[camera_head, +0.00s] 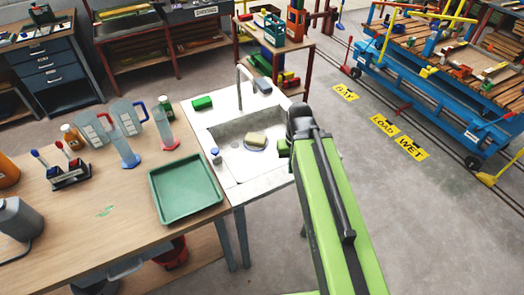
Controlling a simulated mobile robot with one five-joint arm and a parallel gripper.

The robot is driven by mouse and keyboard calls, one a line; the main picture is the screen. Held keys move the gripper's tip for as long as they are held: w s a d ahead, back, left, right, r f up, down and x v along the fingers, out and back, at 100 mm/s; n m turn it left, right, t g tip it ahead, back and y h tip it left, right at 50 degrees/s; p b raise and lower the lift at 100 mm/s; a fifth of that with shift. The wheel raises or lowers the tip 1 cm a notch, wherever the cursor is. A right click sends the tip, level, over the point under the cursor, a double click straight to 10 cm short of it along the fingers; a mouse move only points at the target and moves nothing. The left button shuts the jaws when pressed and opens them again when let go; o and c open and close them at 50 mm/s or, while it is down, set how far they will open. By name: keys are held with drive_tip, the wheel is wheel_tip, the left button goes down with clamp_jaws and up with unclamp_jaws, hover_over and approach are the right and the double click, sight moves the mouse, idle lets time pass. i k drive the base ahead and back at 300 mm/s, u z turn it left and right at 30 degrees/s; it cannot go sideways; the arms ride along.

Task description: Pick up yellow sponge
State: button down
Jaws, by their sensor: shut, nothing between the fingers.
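A pale yellow sponge (256,138) lies in the basin of the white sink (232,168), over or beside a round grey drain. It is small in the picture, but its top is clear to see. My green and black arm reaches up from the bottom right, and its black joint stands just right of the basin in the picture. My gripper's fingers do not show. A small green part shows at the arm's left edge, near the sponge; I cannot tell what it belongs to.
A green block (203,103) lies on the sink's back left rim, near the tall faucet (240,88). A small blue-topped bottle (215,155) stands at the left rim. A green tray (185,187) and several jugs stand on the wooden table. Open floor lies right of my arm.

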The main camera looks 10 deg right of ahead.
sight(256, 140)
drive_tip(key=z, duration=0.15)
drive_tip(key=k, duration=0.15)
drive_tip(key=u, duration=0.35)
drive_tip(key=i, duration=0.45)
drive_tip(key=u, duration=0.85)
drive_tip(key=k, duration=0.1)
drive_tip(key=u, duration=2.8)
drive_tip(key=k, duration=1.2)
drive_tip(key=z, duration=0.8)
